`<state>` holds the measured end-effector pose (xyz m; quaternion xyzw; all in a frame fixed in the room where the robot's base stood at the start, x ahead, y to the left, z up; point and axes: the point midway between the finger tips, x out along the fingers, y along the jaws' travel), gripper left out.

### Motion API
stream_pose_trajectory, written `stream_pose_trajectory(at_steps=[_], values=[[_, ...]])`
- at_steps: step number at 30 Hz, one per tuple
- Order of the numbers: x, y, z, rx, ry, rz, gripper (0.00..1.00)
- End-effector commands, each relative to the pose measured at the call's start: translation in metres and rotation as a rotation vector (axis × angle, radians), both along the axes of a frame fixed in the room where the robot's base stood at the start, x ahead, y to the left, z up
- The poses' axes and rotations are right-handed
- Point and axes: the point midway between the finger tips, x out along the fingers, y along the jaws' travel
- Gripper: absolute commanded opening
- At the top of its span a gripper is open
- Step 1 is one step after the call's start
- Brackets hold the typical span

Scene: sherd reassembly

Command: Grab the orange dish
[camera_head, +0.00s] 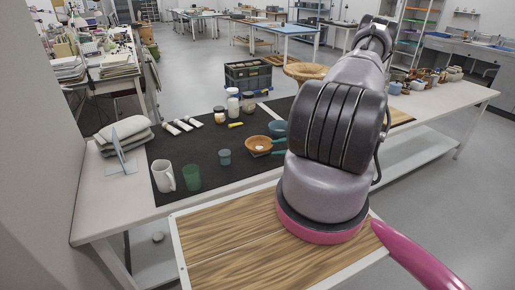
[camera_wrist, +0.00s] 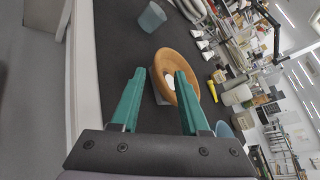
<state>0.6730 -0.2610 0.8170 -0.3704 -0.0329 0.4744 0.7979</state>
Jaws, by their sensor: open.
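The orange dish (camera_head: 257,142) is a shallow round bowl on the dark mat, seeming to rest on a small pale grey piece. In the wrist view the dish (camera_wrist: 165,62) lies just beyond my fingertips, tilted to the camera, with a white patch inside it. My gripper (camera_wrist: 159,72) has two teal fingers, spread apart with nothing between them. The right finger overlaps part of the dish in that view; I cannot tell if it touches. In the head view the teal fingertips (camera_head: 274,147) show just right of the dish, and my arm hides the rest of the gripper.
A small teal cup (camera_head: 225,157), a green cup (camera_head: 192,176) and a white mug (camera_head: 164,176) stand left of the dish. A teal bowl (camera_head: 277,128) is close behind it. White jars (camera_head: 233,104) and a yellow tool (camera_head: 236,125) lie farther back. Bare dark mat (camera_head: 190,148) lies left.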

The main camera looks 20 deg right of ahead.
Motion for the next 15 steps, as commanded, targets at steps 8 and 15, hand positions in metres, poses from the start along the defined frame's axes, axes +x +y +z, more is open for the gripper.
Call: stream_pose_trajectory(at_steps=[8,15], values=[[0.015,0.021,-0.009,0.0,0.0,0.001,0.45],[0.035,0.047,-0.022,0.0,0.001,0.003,0.45]])
